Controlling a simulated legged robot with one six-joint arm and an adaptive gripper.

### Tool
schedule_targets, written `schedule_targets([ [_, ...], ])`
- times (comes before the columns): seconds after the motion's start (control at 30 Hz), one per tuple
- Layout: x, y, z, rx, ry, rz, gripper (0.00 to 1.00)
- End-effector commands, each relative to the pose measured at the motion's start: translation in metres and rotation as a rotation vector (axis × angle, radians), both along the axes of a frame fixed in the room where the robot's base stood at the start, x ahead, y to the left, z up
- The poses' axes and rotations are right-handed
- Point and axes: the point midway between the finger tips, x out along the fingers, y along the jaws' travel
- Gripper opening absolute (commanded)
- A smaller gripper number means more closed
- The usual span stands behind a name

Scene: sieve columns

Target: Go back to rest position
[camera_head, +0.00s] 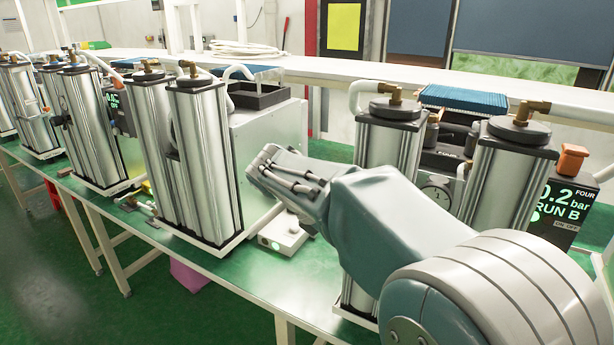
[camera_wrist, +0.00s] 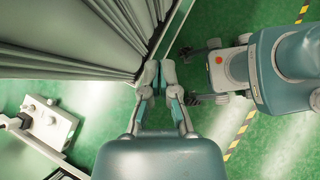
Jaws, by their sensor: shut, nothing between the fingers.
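My gripper (camera_head: 262,163) reaches from the lower right to the middle of the head view, in front of the bench and right of a pair of silver sieve columns (camera_head: 200,160). In the wrist view my gripper (camera_wrist: 160,68) has its fingertips close together with nothing between them. The fingertips appear near the lower end of a ribbed silver column (camera_wrist: 70,30), and whether they touch it cannot be told. My arm hides part of the right-hand columns in the head view.
More columns (camera_head: 95,125) stand left along the green bench (camera_head: 262,285). Two columns (camera_head: 388,140) stand right, beside a display box (camera_head: 562,210). A small white device (camera_head: 283,235) lies below my gripper. The floor (camera_head: 45,270) at lower left is clear.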

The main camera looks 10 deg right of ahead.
Motion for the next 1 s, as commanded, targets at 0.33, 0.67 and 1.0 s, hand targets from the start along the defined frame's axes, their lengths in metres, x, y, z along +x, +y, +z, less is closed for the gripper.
schedule_targets([
  [0.33,-0.088,-0.025,-0.008,0.366,-0.427,-0.387,0.00],
  [0.67,-0.159,-0.023,-0.032,0.717,-0.806,-0.869,0.00],
  [1.0,-0.190,-0.016,-0.051,0.932,-1.013,-1.208,0.00],
])
